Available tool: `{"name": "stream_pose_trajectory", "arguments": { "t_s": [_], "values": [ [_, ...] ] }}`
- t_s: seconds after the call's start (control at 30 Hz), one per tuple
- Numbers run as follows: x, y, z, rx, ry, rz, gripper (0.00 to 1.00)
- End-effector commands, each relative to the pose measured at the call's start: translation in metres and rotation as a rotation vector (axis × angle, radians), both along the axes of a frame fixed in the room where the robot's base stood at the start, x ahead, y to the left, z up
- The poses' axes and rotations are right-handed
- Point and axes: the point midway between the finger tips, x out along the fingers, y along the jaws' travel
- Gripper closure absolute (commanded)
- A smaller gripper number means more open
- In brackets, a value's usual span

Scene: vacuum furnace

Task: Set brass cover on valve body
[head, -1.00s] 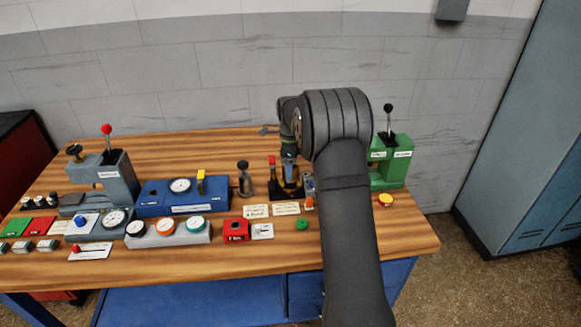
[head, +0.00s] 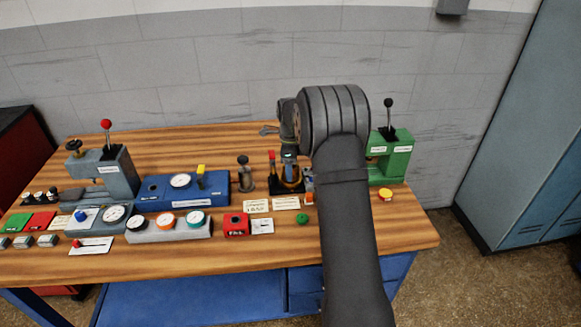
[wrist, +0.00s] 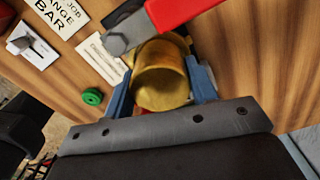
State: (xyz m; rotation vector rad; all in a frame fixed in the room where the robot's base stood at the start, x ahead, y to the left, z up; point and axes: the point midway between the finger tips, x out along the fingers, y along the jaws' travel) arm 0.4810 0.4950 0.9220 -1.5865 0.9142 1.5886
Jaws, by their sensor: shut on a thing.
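The brass cover (wrist: 160,88) is a round gold-coloured piece between the two blue fingers of my gripper (wrist: 161,80) in the wrist view. The gripper is shut on it. In the head view my gripper (head: 290,172) points down at the back right of the bench, with brass showing at its tips. I cannot make out the valve body apart from the brass, and cannot tell whether the cover touches it. A red lever (wrist: 182,10) with a grey pivot end lies right beside the cover's far edge in the wrist view.
A green press (head: 390,160) stands right of my arm. A dark post (head: 244,175) and a blue gauge box (head: 182,192) stand to the left. A green knob (head: 302,218) and paper labels (head: 286,203) lie in front. Bare wood lies at the front right.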

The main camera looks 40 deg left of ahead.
Motion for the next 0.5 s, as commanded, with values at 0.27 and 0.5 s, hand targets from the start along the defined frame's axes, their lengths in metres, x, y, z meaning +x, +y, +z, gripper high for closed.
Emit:
{"name": "stream_pose_trajectory", "arguments": {
  "t_s": [0.27, 0.5],
  "values": [
    [0.0002, 0.0001, -0.0009, 0.001, -0.001, 0.000, 0.76],
    [0.0002, 0.0002, -0.0028, 0.001, -0.001, 0.000, 0.76]
  ]
}}
